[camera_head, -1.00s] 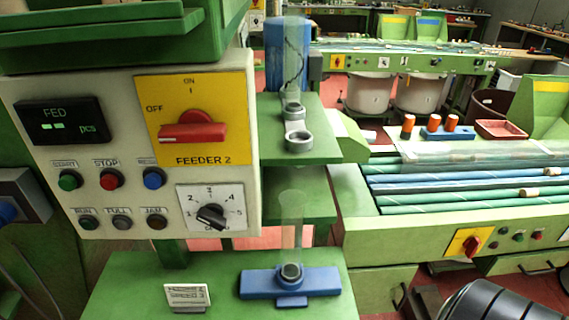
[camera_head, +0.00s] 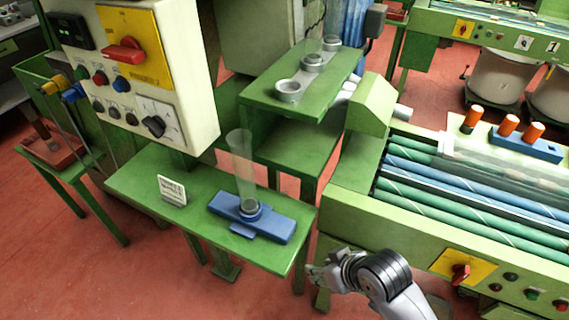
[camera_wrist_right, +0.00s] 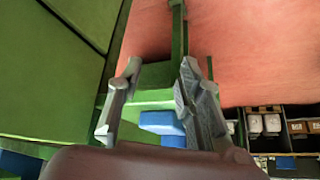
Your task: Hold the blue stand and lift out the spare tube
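The blue stand (camera_head: 274,231) lies on a low green shelf below the control panel. A clear spare tube (camera_head: 240,160) stands upright in the stand's round socket. My right gripper (camera_head: 318,272) is just off the shelf's right front corner, apart from the stand. The right wrist view shows its two fingers (camera_wrist_right: 160,95) spread with nothing between them. A blue piece, apparently the stand (camera_wrist_right: 162,128), shows beyond and below the fingers there, partly hidden. My left gripper is in no view.
A white card (camera_head: 172,191) stands on the shelf left of the stand. A higher green shelf (camera_head: 270,108) with grey ring sockets is behind it. The conveyor bench (camera_head: 350,200) stands to the right. Red floor is free in front.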

